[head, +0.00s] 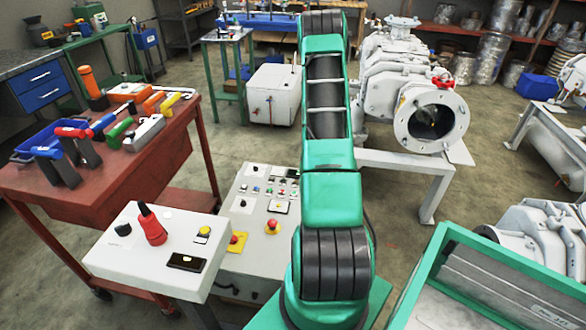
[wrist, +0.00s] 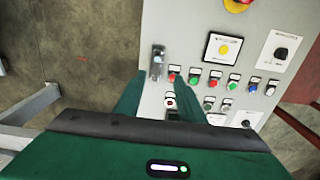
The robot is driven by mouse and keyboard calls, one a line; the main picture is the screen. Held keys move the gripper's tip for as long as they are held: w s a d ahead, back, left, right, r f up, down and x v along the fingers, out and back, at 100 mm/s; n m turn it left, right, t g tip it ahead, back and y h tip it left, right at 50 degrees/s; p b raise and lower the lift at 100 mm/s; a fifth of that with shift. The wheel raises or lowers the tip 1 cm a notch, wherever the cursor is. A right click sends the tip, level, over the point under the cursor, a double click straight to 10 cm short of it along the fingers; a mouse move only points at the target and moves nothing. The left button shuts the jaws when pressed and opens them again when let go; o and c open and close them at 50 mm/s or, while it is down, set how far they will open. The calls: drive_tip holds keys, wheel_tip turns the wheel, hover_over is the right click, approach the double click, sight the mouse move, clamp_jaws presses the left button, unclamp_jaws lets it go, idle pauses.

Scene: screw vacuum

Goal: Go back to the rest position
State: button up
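My gripper (wrist: 156,98) shows in the wrist view as two green fingers with a gap between them. It is open, and nothing is seen between the fingers except the panel behind. The fingers are over the grey control panel (wrist: 200,20), near a silver fitting and the left end of the button rows; I cannot tell whether they touch it. In the head view my green arm reaches forward over the middle, and the gripper is hidden. The control panel also shows there, left of the arm (head: 228,262).
A red cart (head: 110,195) with tools stands at the left. A white box (head: 125,262) with a red-handled control is at the front left. A white vacuum pump (head: 385,75) on a stand is beyond the arm. A green-edged crate (head: 440,245) is at the lower right.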

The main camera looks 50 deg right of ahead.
drive_tip(key=a+r+n, duration=0.1)
drive_tip(key=a+r, duration=0.5)
drive_tip(key=r, duration=0.3)
drive_tip(key=s+a+r+n, duration=0.1)
drive_tip(key=a+r, duration=0.5)
drive_tip(key=r, duration=0.3)
drive_tip(key=a+r+n, duration=0.1)
drive_tip(key=a+r, duration=0.5)
drive_tip(key=r, duration=0.3)
drive_tip(key=s+a+r+n, duration=0.1)
drive_tip(key=s+a+r, duration=0.3)
drive_tip(key=s+a, duration=0.4)
drive_tip(key=s+a+r+n, duration=0.2)
drive_tip(key=s+a+r, duration=0.3)
drive_tip(key=s+a, duration=0.3)
drive_tip(key=a, duration=0.3)
drive_tip(key=shift+s+a, duration=0.15)
drive_tip(key=shift+s, duration=0.2)
